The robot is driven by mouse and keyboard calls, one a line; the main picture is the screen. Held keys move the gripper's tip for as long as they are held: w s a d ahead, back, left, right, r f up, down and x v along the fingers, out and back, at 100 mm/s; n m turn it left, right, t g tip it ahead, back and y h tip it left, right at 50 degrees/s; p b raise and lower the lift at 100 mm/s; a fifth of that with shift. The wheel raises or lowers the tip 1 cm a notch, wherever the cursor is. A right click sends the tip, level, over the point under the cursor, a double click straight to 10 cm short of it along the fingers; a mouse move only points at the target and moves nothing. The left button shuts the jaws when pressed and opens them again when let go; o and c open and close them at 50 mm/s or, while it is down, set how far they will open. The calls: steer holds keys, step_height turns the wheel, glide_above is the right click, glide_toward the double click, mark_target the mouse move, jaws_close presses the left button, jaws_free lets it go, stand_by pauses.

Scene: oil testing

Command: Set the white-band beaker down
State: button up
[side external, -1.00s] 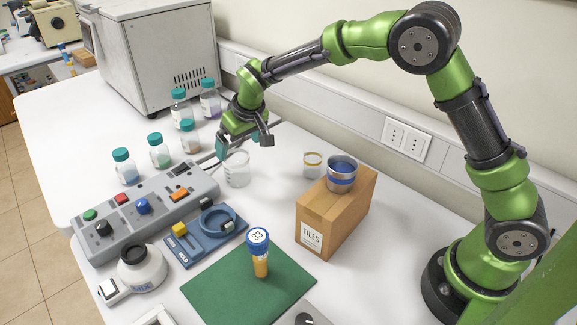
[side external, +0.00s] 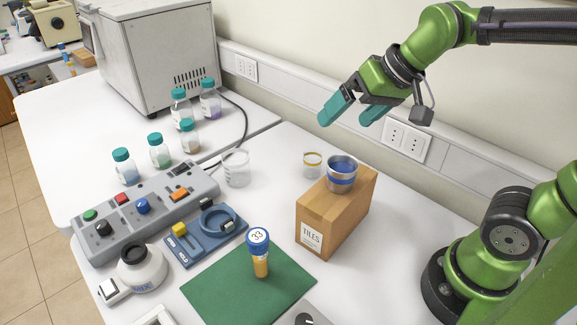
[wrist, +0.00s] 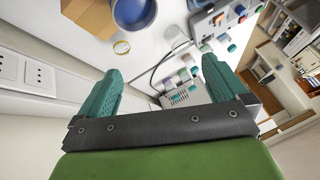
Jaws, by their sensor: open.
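The white-band beaker (side external: 237,170) is a clear glass with a pale rim. It stands upright on the white table behind the grey control box, near the seam between the two tables. My gripper (side external: 350,114) is open and empty, with teal fingers spread. It is high above the table, to the right of the beaker and well apart from it. In the wrist view the two fingers (wrist: 160,76) are wide apart with nothing between them.
A small yellow-banded glass (side external: 312,165) stands beside the cardboard tiles box (side external: 345,213). A blue-capped tube (side external: 259,254) stands on the green mat (side external: 215,283). Several teal-capped bottles (side external: 158,150) stand at the back left.

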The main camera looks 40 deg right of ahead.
steer(key=s+f, duration=0.1)
steer(key=s, duration=0.5)
steer(key=shift+s+d+f+m+t, duration=0.15)
steer(key=shift+d+f+m+t, duration=0.05)
steer(key=shift+f+m+t, duration=0.15)
stand_by(0.8)
